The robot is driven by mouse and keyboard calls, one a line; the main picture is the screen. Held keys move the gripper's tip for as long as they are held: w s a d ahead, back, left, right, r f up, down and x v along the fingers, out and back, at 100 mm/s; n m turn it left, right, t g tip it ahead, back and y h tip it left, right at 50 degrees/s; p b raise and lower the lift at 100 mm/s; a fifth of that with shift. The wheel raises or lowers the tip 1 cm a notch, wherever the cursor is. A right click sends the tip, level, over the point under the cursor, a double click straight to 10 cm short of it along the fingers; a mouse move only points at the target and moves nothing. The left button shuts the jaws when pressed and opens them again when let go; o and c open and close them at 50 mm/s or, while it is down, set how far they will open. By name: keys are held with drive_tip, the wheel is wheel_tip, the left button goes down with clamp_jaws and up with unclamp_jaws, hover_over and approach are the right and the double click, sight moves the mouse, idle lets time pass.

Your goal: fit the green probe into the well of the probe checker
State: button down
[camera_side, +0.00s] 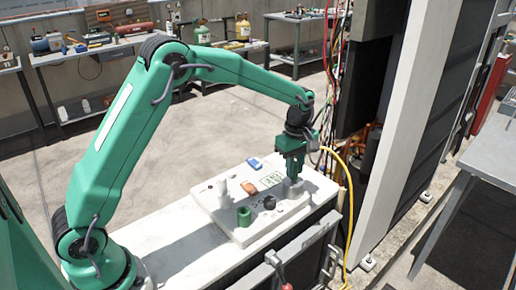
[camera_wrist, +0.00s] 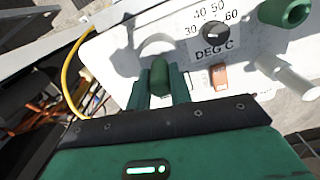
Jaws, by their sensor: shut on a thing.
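The probe checker (camera_side: 235,232) is a white box with a labelled top. It also fills the upper part of the wrist view (camera_wrist: 120,62). My gripper (camera_side: 292,168) is over its far right end, pointing down. In the wrist view my gripper (camera_wrist: 160,88) is shut on the dark green probe (camera_wrist: 160,76), which stands between the green fingers. A pale round collar (camera_wrist: 156,43), perhaps the well, shows just beyond the probe. In the side view a pale upright collar (camera_side: 294,188) is right below the fingers. I cannot tell whether the probe's lower end is inside it.
A yellow hose (camera_side: 350,200) and a tall cabinet (camera_side: 400,110) stand close right of my gripper.

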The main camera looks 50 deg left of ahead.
drive_tip(key=shift+f, duration=0.4)
drive_tip(key=c, duration=1.2)
unclamp_jaws()
drive_tip(key=shift+r, duration=3.9)
drive_tip(key=shift+s+r, duration=0.1)
drive_tip(key=shift+r, duration=0.05)
